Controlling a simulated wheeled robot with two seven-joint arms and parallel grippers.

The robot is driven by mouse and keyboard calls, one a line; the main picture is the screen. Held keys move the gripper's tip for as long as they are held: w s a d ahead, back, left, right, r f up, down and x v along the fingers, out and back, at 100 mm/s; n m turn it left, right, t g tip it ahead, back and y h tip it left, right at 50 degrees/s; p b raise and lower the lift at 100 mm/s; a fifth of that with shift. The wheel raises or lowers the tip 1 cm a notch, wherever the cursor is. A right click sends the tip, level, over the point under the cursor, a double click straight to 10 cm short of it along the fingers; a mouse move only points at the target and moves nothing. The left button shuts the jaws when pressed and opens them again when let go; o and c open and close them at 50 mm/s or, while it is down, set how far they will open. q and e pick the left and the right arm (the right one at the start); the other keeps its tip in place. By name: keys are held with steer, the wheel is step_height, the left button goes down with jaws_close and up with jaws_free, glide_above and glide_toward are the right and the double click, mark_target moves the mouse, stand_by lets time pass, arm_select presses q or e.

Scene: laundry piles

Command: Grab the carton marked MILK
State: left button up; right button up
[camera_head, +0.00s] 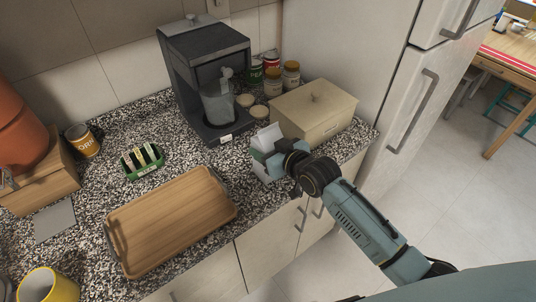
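A white gable-topped carton (266,139) stands on the speckled counter, in front of the cream box and right of the coffee machine. Its lower side shows a darker patch; any lettering is too small to read. My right gripper (276,164) is at the carton's right side, touching it or very close. The gripper's fingers are largely hidden against the carton, so I cannot tell whether they are closed on it. My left gripper is not in view.
A cream lidded box (313,112) is close behind the carton. The black coffee machine (203,75) stands to the left, with several jars and cans nearby. A wooden tray (170,222) lies at the front; the counter edge is close to the carton.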

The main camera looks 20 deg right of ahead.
steer(key=c, duration=0.7)
steer(key=shift+r, duration=0.1)
steer(key=shift+c, duration=0.9)
step_height(320, 180, up, 10)
steer(key=shift+r+p, duration=0.1)
steer(key=shift+p, duration=0.25)
